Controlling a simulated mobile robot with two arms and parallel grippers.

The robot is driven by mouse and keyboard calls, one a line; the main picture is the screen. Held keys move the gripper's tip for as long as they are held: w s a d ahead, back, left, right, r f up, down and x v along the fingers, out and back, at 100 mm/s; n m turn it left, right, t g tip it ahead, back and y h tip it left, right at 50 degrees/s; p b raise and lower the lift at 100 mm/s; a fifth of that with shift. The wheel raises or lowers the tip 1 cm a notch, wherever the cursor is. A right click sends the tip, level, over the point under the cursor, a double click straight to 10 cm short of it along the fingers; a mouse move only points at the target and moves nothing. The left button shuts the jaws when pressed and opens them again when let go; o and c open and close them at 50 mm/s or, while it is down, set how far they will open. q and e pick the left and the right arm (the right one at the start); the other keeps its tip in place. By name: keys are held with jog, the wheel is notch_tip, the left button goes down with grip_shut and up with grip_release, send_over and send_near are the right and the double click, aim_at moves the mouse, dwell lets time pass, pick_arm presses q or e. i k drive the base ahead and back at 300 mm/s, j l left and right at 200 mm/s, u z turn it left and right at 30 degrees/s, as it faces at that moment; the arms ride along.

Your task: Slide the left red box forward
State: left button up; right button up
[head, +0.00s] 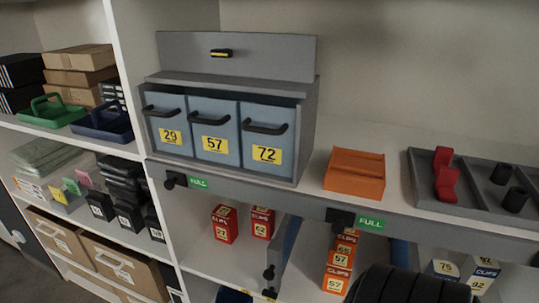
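Two small red boxes stand upright on the white lower shelf, below the grey drawer unit. The left red box (225,224) has a yellow number label and white lettering. The right red box (262,222) stands beside it, with a narrow gap between them, and its label reads 62. The left box's front looks slightly nearer to the shelf's front edge than the right one's. No gripper shows near the boxes.
Orange boxes (339,266) are stacked to the right, past a blue-grey divider (286,252). The grey shelf rail (265,203) runs above the red boxes. A black ribbed shape (410,287) covers part of the bottom right. White shelf in front of the red boxes is clear.

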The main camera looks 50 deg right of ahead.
aim_at(225, 221)
jog(key=z, duration=1.3)
jog(key=i+j+z, duration=0.15)
jog(key=j, duration=0.45)
jog(key=i+j+z, duration=0.15)
jog(key=j, duration=0.45)
jog(key=i+j+z, duration=0.1)
jog(key=j, duration=0.5)
jog(key=i+j+z, duration=0.15)
jog(key=j, duration=0.5)
jog(key=i+j+z, duration=0.15)
jog(key=j, duration=0.5)
